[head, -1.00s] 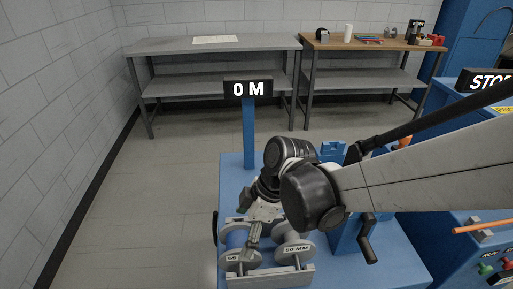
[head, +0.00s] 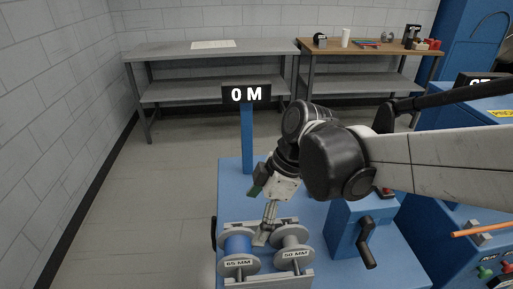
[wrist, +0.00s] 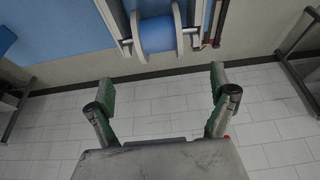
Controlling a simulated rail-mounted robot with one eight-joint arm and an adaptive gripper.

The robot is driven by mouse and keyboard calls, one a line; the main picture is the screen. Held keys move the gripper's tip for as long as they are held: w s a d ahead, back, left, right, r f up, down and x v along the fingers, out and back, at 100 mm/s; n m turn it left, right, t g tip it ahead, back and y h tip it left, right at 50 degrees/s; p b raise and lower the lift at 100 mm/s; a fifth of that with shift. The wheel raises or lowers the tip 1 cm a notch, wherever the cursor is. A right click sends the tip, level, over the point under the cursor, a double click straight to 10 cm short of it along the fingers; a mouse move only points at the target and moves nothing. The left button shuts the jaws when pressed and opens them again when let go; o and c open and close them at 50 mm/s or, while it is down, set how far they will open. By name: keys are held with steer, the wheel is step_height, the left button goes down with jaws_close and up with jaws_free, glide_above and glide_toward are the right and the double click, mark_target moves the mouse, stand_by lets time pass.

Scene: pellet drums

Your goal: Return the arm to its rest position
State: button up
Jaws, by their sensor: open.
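My gripper (head: 262,215) is above the far side of the spool rack in the head view, seen partly edge-on. In the wrist view my gripper (wrist: 168,88) shows two fingers spread wide with nothing between them. My arm reaches in from the right of the head view.
A rack (head: 265,281) on the blue bench (head: 232,180) holds a blue spool marked 65 MM (head: 238,245) and a spool marked 50 MM (head: 293,255). A hand crank (head: 366,243) is at right. A 0 M sign (head: 246,93) stands behind. Tables (head: 205,48) line the back wall.

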steer(key=shift+d, duration=0.1)
steer(key=s+d+r+m+t+h, duration=0.2)
steer(key=d+m+t, duration=0.1)
steer(key=d+m, duration=0.6)
steer(key=s+d+r+m+t+h, duration=0.2)
steer(key=d+m+t, duration=0.2)
steer(key=d+m, duration=0.6)
steer(key=shift+d+t+h, duration=0.3)
steer(key=shift+d, duration=0.25)
